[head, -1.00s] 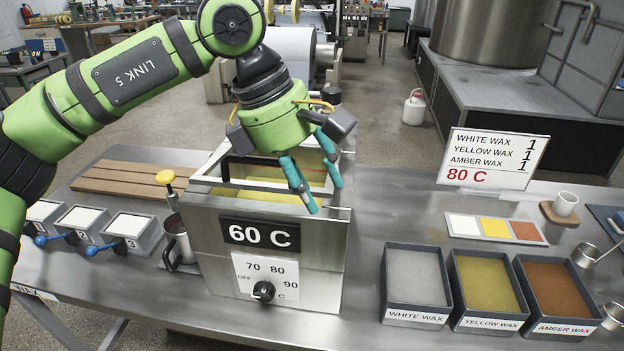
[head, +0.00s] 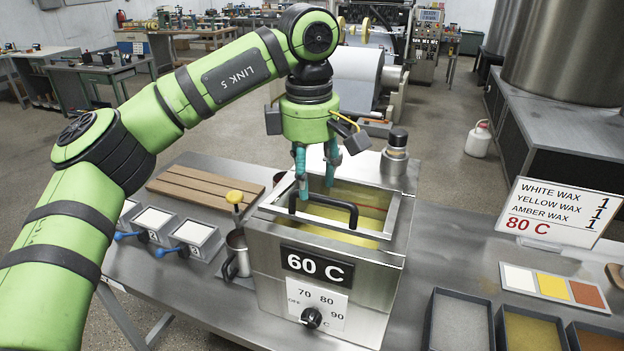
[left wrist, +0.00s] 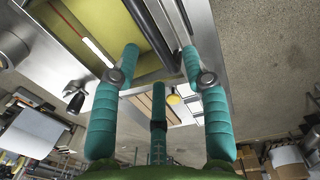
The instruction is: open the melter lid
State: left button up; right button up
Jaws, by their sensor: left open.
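The steel melter (head: 325,270) stands on the metal bench, with a "60 C" display and a dial on its front. Its top has a metal-framed lid (head: 377,234), apparently clear and lying flat, with yellow showing beneath. A black bar handle (head: 335,204) crosses the lid's front part. My left gripper (head: 316,190) is open and points down at the handle's left part. In the left wrist view the teal fingertips (left wrist: 160,58) are apart, and the dark handle (left wrist: 145,35) runs between them. Contact with it cannot be told. My right gripper is out of view.
A metal cup (head: 238,252) and a yellow-topped tool (head: 235,200) stand close left of the melter. A capped cylinder (head: 395,155) rises behind it. Wax bins (head: 458,320) and a sign (head: 553,212) are at the right. A slatted wooden board (head: 205,187) lies behind left.

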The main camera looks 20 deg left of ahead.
pick_arm(q)
jog(key=shift+s+f, duration=0.15)
jog(key=shift+f, duration=0.7)
jog(key=shift+w+f, duration=0.3)
jog(key=shift+f, duration=0.05)
jog(key=shift+c, duration=0.4)
jog(key=shift+s, duration=0.1)
grip_shut()
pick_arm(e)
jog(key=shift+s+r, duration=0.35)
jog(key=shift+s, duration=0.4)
pick_arm(q)
jog(key=shift+d+r+p, duration=0.1)
jog(key=shift+r+p, duration=0.05)
jog(key=shift+p, duration=0.15)
